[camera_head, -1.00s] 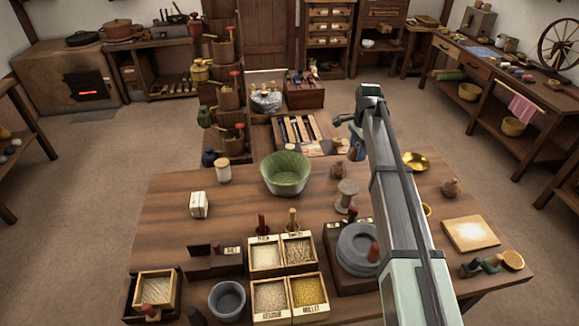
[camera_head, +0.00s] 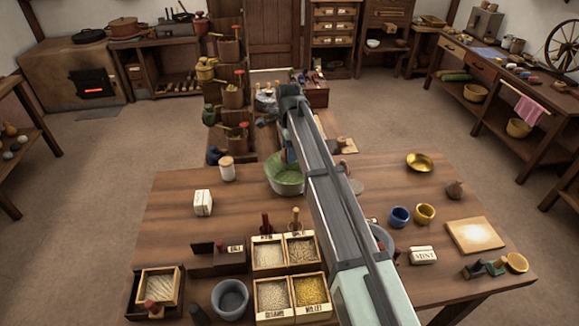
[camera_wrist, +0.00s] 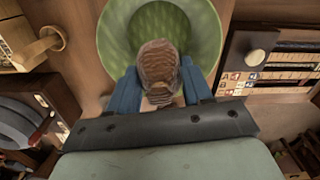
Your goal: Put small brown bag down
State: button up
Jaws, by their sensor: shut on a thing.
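My gripper (camera_wrist: 158,90) has blue fingers and is shut on the small brown bag (camera_wrist: 158,65), a rounded, ridged brown thing. In the wrist view the bag overlaps the inside and near rim of the green bowl (camera_wrist: 118,40); its height above the bowl cannot be told. In the head view the green bowl (camera_head: 285,180) stands at the table's far edge, partly behind my arm. One blue finger shows at its rim, and the held bag is hidden there. Another brown bag (camera_head: 455,190) stands on the right of the table.
A lidded jar (camera_head: 227,169) and a white block (camera_head: 203,203) stand left of the bowl. Grain boxes (camera_head: 270,240) fill the front. Blue (camera_head: 400,217) and yellow (camera_head: 424,214) cups and a brass dish (camera_head: 420,162) are at right. Wood between block and bowl is clear.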

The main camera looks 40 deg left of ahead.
jog(key=shift+m, duration=0.8)
jog(key=shift+f, duration=0.25)
send_near(290, 173)
jog(key=shift+s+d+f, duration=0.45)
jog(key=shift+s+f, duration=0.2)
jog(key=shift+f, duration=0.2)
jog(key=shift+s+d+f, duration=0.45)
jog(key=shift+s+f, duration=0.15)
jog(key=shift+f, duration=0.25)
jog(key=shift+s+d+f, duration=0.45)
jog(key=shift+s+f, duration=0.2)
jog(key=shift+f, duration=0.2)
jog(key=shift+f, duration=0.2)
jog(key=o, duration=1.1)
notch_tip(290, 173, up, 12)
jog(key=shift+r, duration=0.2)
